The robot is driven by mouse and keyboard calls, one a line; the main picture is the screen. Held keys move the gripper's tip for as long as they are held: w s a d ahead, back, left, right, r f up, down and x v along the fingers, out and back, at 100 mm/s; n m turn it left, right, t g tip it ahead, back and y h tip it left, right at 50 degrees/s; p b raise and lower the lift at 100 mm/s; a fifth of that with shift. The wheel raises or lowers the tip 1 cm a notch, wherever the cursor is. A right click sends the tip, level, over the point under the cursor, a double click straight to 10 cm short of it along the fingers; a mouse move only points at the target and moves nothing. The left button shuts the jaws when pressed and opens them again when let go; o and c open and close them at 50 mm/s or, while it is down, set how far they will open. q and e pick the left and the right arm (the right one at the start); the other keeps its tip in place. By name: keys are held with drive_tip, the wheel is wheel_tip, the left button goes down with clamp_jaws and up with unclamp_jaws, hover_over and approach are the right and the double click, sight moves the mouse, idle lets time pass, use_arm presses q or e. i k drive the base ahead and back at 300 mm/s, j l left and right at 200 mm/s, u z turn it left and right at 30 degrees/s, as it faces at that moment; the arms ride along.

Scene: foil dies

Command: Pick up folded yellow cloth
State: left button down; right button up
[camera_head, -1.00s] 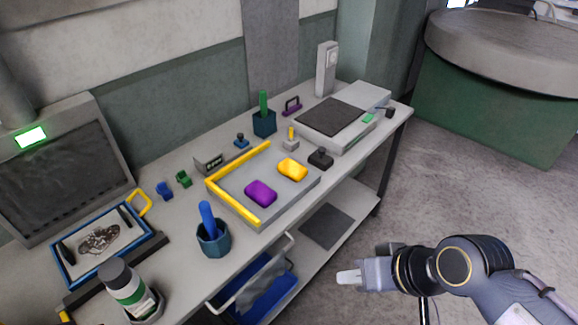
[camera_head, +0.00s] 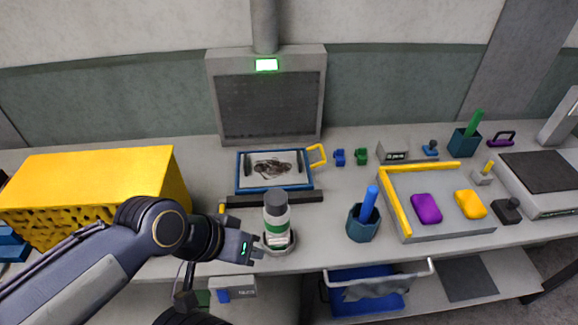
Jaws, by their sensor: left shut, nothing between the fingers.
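The folded yellow cloth (camera_head: 470,204) lies in the right part of a grey tray with a yellow edge (camera_head: 440,234), beside a folded purple cloth (camera_head: 426,208). My left gripper (camera_head: 258,248) is shut and empty, low in front of the bench and close to a white bottle with a dark cap (camera_head: 277,222). It is far to the left of the yellow cloth. I cannot tell whether it touches the bottle's holder. My right gripper is out of view.
A teal cup with a blue handle (camera_head: 362,224) stands between the bottle and the tray. A blue-framed picture tray (camera_head: 274,187) lies behind the bottle. A yellow perforated box (camera_head: 100,185) fills the left.

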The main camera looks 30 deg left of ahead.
sight(472, 207)
drive_tip(key=l+u, duration=0.1)
drive_tip(key=u, duration=0.3)
drive_tip(key=i+l+u, duration=0.1)
drive_tip(key=u, duration=0.35)
drive_tip(key=l+u, duration=0.2)
drive_tip(key=u, duration=0.2)
drive_tip(key=l+u, duration=0.15)
drive_tip(key=u, duration=0.3)
drive_tip(key=l+u, duration=0.15)
drive_tip(key=u, duration=0.25)
drive_tip(key=l+u, duration=0.1)
drive_tip(key=u, duration=0.35)
drive_tip(key=k+l+u, duration=0.5)
drive_tip(key=k+l, duration=0.15)
drive_tip(key=l, duration=0.15)
drive_tip(key=k+l+u, duration=0.45)
drive_tip(key=k, duration=0.35)
drive_tip(key=k+l, duration=0.45)
drive_tip(key=k, duration=0.15)
